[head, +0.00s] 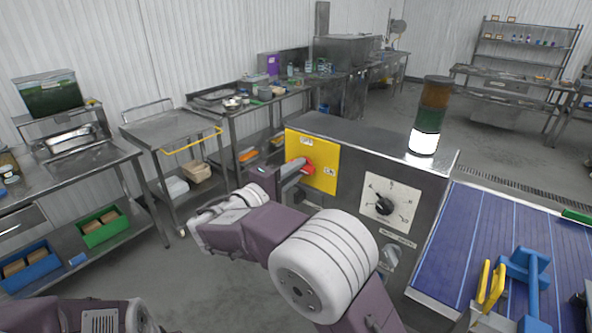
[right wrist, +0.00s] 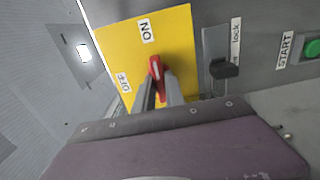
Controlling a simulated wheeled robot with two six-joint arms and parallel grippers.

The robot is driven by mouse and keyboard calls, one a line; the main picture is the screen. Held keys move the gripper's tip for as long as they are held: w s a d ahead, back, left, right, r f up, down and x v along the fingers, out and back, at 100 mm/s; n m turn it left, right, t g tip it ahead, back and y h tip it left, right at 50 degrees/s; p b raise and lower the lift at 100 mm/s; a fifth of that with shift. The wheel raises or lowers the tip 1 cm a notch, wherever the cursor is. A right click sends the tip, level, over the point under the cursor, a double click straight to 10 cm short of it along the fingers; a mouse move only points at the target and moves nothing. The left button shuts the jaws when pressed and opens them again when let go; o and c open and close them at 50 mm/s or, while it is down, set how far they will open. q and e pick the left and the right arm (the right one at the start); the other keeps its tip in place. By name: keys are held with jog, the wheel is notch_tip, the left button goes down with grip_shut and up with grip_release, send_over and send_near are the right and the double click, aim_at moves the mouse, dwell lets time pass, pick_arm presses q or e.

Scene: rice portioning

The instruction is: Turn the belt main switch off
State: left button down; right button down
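The belt main switch is a red handle (head: 308,168) on a yellow plate (head: 325,158) on the front of the grey control box. The plate carries the labels OFF and ON. In the right wrist view the red handle (right wrist: 154,66) points roughly toward the ON label on the yellow plate (right wrist: 178,38). My right gripper (head: 296,169) is at the switch. Its two fingers (right wrist: 160,84) lie on either side of the handle, close against it, and look shut on it. Only part of my left arm shows at the bottom left; its gripper is out of view.
The control box (head: 372,160) also bears a black dial (head: 384,205) and a lit signal tower (head: 428,118). A black lock switch (right wrist: 224,68) and a green START button (right wrist: 313,48) sit beside the plate. The blue belt (head: 490,230) runs at right, with blue and yellow handled tools.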

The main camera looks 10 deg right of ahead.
dwell(0.3)
jog(key=n+p, duration=0.2)
jog(key=n, duration=0.3)
jog(key=shift+r+n+p, duration=0.1)
jog(key=shift+n+p, duration=0.3)
jog(key=n+p, duration=0.3)
jog(key=n, duration=0.1)
jog(key=shift+r+n, duration=0.15)
jog(key=shift+n, duration=0.15)
jog(key=n+p, duration=0.4)
jog(key=shift+n+p, duration=1.55)
jog(key=shift+n, duration=0.15)
jog(key=c, duration=1.4)
grip_release()
